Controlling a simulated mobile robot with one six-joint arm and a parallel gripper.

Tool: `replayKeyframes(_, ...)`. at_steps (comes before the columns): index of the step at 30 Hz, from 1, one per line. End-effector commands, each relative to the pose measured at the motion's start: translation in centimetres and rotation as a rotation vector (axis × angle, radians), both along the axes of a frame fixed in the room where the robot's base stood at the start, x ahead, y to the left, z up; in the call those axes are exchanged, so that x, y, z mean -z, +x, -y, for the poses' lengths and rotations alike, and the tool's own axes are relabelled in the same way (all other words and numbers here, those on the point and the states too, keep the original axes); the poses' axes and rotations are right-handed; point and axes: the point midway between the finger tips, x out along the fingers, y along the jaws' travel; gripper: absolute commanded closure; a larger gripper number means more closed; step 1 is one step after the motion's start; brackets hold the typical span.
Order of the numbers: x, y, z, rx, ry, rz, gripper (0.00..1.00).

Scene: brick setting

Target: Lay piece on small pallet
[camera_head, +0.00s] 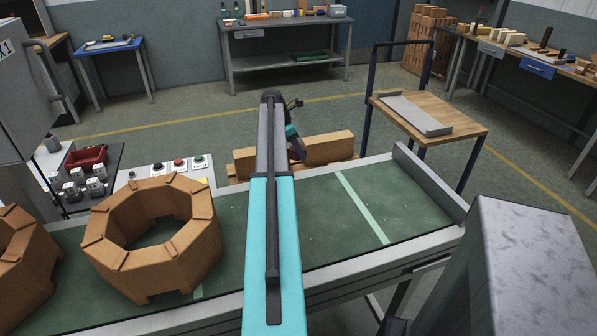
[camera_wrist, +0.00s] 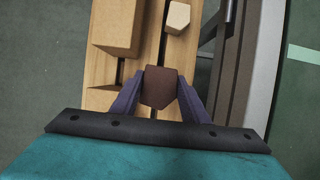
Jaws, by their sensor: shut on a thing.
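A dark brown piece (camera_wrist: 160,88) sits between the fingers of my gripper (camera_wrist: 161,84) in the wrist view. The gripper is shut on it, over the small pallet (camera_wrist: 98,100) of light wooden slats. I cannot tell whether the piece touches the slats. On the pallet stand a large tan block (camera_wrist: 117,22), up and left of the piece, and a small pale block (camera_wrist: 178,17), up and right. In the head view the pallet is mostly hidden behind the conveyor and my arm, and tan blocks (camera_head: 330,148) show there. The held piece cannot be made out there.
A green conveyor (camera_head: 325,220) with grey side rails runs in front of the pallet. It carries large octagonal brown brick rings (camera_head: 150,235). A wooden-topped cart (camera_head: 455,121) with a grey tray stands to the right. Open floor lies behind the pallet.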

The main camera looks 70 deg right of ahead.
Motion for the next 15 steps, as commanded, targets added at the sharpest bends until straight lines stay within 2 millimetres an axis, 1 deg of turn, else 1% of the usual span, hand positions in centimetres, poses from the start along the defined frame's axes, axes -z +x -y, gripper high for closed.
replayKeyframes(4, 0.3, 0.1, -0.1, -0.001, 0.000, 0.000, 0.83)
replayKeyframes(7, 1.1, 0.0, -0.1, -0.001, 0.001, -0.001, 0.83)
replayKeyframes(15, 4.8, 0.0, -0.1, 0.000, 0.002, -0.001, 0.83)
